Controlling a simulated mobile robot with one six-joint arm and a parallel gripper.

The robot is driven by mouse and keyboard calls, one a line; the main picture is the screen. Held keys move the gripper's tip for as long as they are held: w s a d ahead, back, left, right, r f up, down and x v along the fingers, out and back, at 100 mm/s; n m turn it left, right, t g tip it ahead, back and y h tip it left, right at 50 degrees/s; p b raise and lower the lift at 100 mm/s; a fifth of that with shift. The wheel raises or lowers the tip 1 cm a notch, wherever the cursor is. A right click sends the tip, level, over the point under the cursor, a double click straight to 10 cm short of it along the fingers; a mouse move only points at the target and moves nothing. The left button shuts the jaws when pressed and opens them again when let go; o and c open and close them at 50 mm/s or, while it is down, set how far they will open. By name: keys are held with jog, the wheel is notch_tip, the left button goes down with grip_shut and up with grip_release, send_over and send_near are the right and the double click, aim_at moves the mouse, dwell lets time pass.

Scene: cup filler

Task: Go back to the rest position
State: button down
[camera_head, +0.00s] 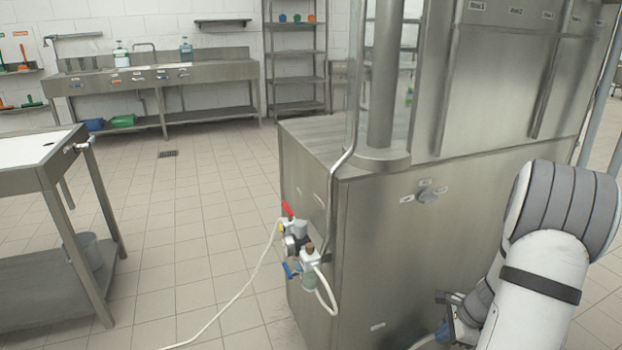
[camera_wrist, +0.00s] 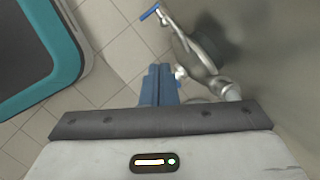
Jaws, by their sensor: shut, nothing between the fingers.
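My white and grey arm is bent at the right of the head view, in front of the steel machine (camera_head: 390,240). In the wrist view my gripper (camera_wrist: 159,72) points down past the machine's side, its two blue fingers together with nothing between them. In the head view the arm's far end is low at the picture's bottom, and the fingertips cannot be made out there. In the wrist view a metal pipe fitting (camera_wrist: 190,55) with a blue handle (camera_wrist: 150,12) shows just beyond and right of the fingers. I cannot tell whether they touch.
Valves with a red handle (camera_head: 288,209) and a white hose (camera_head: 250,277) stick out from the machine's left corner. A steel table (camera_head: 50,175) stands at the left. A sink bench (camera_head: 160,75) and shelves (camera_head: 296,80) line the back wall. Tiled floor between is clear.

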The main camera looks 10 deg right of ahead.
jog(key=s+a+r+n+g+p, duration=0.1)
jog(key=a+r+n+p, duration=0.6)
jog(key=r, duration=0.7)
jog(key=s+a+r+n+p, duration=0.1)
jog(key=a+r+n+p, duration=0.3)
jog(key=a+r, duration=0.7)
jog(key=s+a+r+n+h+p, duration=0.1)
jog(key=s+a+r+n+p, duration=0.2)
jog(key=r, duration=0.7)
jog(key=s+a+r+n+h+p, duration=0.1)
jog(key=s+a+r+n+p, duration=0.3)
jog(key=s+r+n+p, duration=0.3)
notch_tip(320, 180, up, 3)
jog(key=shift+s+n+h, duration=0.3)
jog(key=shift+s+h, duration=0.1)
jog(key=shift+s, duration=0.35)
